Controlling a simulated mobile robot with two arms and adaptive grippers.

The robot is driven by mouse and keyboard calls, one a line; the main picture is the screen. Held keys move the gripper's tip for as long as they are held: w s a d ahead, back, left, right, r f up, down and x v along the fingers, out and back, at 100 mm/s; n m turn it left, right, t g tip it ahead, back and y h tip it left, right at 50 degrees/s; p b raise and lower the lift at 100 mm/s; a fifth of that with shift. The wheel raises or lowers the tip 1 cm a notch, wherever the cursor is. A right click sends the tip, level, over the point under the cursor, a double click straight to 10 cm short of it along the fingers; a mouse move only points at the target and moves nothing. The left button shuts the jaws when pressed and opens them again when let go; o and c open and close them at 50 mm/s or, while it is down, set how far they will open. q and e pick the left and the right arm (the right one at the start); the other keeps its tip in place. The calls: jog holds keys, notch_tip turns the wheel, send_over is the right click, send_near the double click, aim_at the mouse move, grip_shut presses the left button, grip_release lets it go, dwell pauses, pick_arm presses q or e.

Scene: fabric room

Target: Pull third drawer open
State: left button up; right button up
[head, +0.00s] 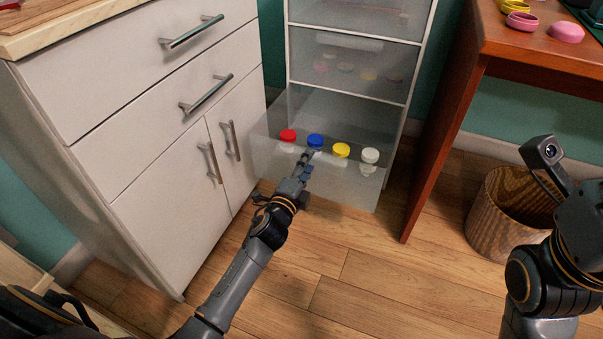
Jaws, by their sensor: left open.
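The clear plastic drawer unit (408,92) stands in the middle of the head view, against the wall. Its third visible drawer from the top (345,189), a translucent one, is out toward me. Jars with a red lid (288,135), a blue lid (315,141), a yellow lid (341,150) and a white lid (370,155) stand inside. My left gripper (309,160) is open at this drawer's front, just before the blue-lidded jar. I cannot tell whether it touches the drawer. My right arm is at the right edge; its fingers do not show.
A white cabinet (165,200) with metal handles stands close on the left. The second drawer (350,67) above is shut. The wooden floor (375,290) in front is clear.

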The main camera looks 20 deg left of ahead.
pick_arm(q)
jog(key=s, duration=1.1)
jog(key=shift+s+a, duration=0.2)
jog(key=shift+s, duration=0.2)
